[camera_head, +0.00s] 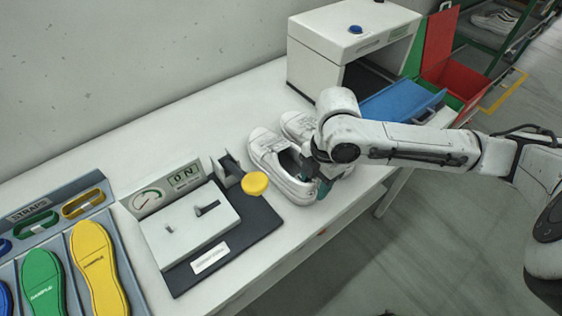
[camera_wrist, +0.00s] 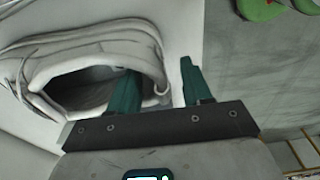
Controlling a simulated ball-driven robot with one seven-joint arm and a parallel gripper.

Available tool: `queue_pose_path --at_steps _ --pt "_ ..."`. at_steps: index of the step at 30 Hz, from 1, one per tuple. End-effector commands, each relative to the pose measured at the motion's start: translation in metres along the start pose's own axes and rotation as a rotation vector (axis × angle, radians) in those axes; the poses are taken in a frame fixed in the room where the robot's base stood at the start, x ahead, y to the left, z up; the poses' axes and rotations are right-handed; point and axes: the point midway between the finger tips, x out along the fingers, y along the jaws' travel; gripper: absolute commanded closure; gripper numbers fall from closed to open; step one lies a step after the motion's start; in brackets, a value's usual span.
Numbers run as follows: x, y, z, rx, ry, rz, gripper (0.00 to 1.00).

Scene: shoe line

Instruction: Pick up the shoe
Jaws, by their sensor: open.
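Two white lace-up shoes stand side by side on the white table. The nearer shoe (camera_head: 264,150) has its opening toward my gripper; the other shoe (camera_head: 294,123) is partly hidden by my arm. My gripper (camera_head: 318,182) is at the heel end of the nearer shoe. In the wrist view, my gripper (camera_wrist: 158,70) is open with teal fingers. One finger reaches into the opening of the shoe (camera_wrist: 115,38), and the other is outside it. The heel wall lies between them, with a visible gap to the outer finger.
A device with a gauge and yellow knob (camera_head: 255,183) stands left of the shoes. Behind them is a white box-like machine (camera_head: 335,55), with a blue tray (camera_head: 400,102) at right. Strap and sole trays (camera_head: 60,212) lie far left. The table's front edge is close to the shoe.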

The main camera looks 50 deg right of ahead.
Motion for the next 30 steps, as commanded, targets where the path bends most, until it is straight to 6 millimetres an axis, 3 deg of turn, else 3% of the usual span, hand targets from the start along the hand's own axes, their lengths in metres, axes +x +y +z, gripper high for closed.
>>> queue_pose_path --at_steps 9,24,30 --pt "0.0072 0.0002 0.0001 -0.001 -0.001 0.001 0.51" --pt "0.0069 0.0001 0.0000 -0.001 -0.001 0.001 0.98" --pt "0.0070 -0.0001 0.0000 -0.001 0.000 0.000 1.00"
